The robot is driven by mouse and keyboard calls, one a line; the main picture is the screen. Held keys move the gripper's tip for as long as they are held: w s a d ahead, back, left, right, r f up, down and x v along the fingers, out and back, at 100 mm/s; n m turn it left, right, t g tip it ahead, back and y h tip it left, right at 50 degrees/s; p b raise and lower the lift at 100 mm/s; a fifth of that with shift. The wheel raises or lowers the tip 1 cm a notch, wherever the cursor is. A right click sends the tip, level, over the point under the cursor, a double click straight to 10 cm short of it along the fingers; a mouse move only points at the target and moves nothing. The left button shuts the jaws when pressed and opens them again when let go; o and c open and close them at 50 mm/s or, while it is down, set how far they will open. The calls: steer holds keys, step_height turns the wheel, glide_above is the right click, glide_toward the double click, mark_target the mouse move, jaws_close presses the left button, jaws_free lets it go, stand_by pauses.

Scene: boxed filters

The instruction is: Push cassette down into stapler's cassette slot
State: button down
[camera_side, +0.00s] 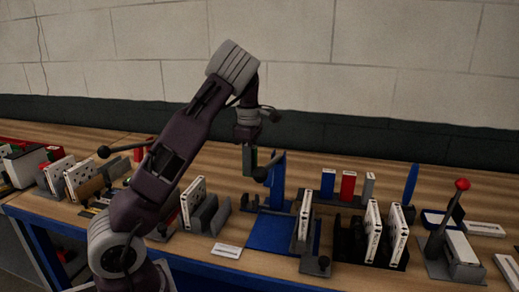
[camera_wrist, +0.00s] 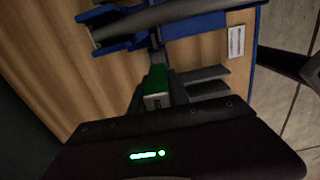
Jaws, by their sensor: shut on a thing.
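My gripper (camera_side: 250,168) hangs in the air, pointing down, over the middle of the bench. In the wrist view it is shut on a green block with a pale end (camera_wrist: 157,84), which looks like the cassette. In the side view the block is small and dark between the fingers. A blue press-like stand (camera_side: 278,180) with a black-knobbed lever stands close by on its blue base plate (camera_side: 270,237); it may be the stapler. The wrist view shows a blue frame and grey bar (camera_wrist: 165,15) ahead of the block. I cannot make out the cassette slot.
White boxed filters (camera_side: 373,230) stand in holders right of the base plate, more (camera_side: 193,200) at left. A red-knobbed lever device (camera_side: 462,184) stands far right. A white label (camera_side: 226,250) lies in front.

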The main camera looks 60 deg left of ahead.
steer(key=shift+a+f, duration=0.2)
steer(key=shift+f, duration=0.15)
steer(key=shift+f, duration=2.9)
steer(key=shift+f, duration=1.1)
steer(key=c, duration=1.2)
jaws_free()
steer(key=shift+o, duration=0.2)
step_height(320, 180, up, 7)
